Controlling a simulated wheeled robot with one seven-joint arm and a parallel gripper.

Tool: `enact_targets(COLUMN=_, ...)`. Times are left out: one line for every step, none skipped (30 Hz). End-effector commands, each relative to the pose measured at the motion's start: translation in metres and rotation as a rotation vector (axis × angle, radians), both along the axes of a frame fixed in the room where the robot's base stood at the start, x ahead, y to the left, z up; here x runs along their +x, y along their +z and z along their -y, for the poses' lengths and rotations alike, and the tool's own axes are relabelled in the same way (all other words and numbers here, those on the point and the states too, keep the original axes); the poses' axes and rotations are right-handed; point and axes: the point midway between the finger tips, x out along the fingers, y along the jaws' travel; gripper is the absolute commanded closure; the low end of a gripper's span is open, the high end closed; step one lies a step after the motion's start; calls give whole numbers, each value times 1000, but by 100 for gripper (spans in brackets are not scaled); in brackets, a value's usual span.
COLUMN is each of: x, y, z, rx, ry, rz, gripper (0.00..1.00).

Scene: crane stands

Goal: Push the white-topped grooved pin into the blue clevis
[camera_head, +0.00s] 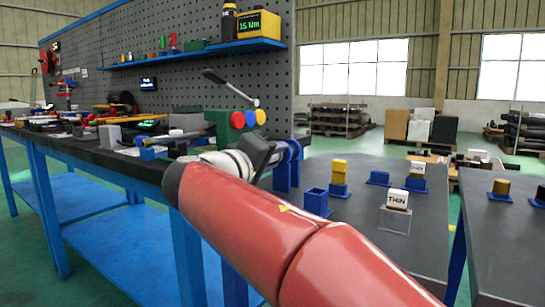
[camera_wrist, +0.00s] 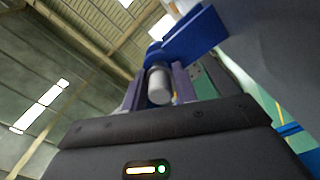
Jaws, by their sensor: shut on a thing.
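The pin (camera_wrist: 160,86) shows in the wrist view as a short cylinder with a pale end facing the camera. My gripper (camera_wrist: 159,80) is shut on it, with one dark finger on each side. The blue clevis (camera_wrist: 195,35) stands just beyond the fingertips; the pin points towards it. The pin's far end is hidden, so I cannot tell how deep it sits in the clevis. In the head view the blue clevis (camera_head: 282,180) stands at the near left of the grey table, and my gripper (camera_head: 284,150) is at its top. The pin is hidden there by my arm.
A workbench (camera_head: 85,142) with tools and a pegboard (camera_head: 180,80) lies at left. A second table (camera_head: 500,235) is at right.

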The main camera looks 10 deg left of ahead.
Motion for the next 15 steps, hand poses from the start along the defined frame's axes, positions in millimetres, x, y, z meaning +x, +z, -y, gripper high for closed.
enact_targets(x=0, y=1, z=0, rx=1, ry=0, rz=1, gripper=100)
enact_targets(x=0, y=1, z=0, rx=1, ry=0, rz=1, gripper=100)
enact_targets(x=1, y=1, z=0, rx=1, ry=0, rz=1, gripper=100)
enact_targets(x=1, y=1, z=1, rx=1, ry=0, rz=1, gripper=100)
enact_targets(x=1, y=1, z=1, rx=1, ry=0, rz=1, gripper=100)
enact_targets(x=2, y=1, z=1, rx=1, ry=0, rz=1, gripper=100)
enact_targets(x=2, y=1, z=1, rx=1, ry=0, rz=1, gripper=100)
enact_targets(x=2, y=1, z=1, rx=1, ry=0, rz=1, gripper=100)
enact_targets(x=3, y=1, z=1, rx=1, ry=0, rz=1, gripper=100)
enact_targets(x=3, y=1, z=2, rx=1, ry=0, rz=1, gripper=100)
enact_targets(x=4, y=1, z=2, rx=1, ry=0, rz=1, gripper=100)
enact_targets(x=4, y=1, z=2, rx=0, ry=0, rz=2, gripper=100)
enact_targets(x=5, y=1, z=2, rx=0, ry=0, rz=2, gripper=100)
enact_targets(x=5, y=1, z=2, rx=0, ry=0, rz=2, gripper=68)
enact_targets(x=5, y=1, z=2, rx=-1, ry=0, rz=2, gripper=62)
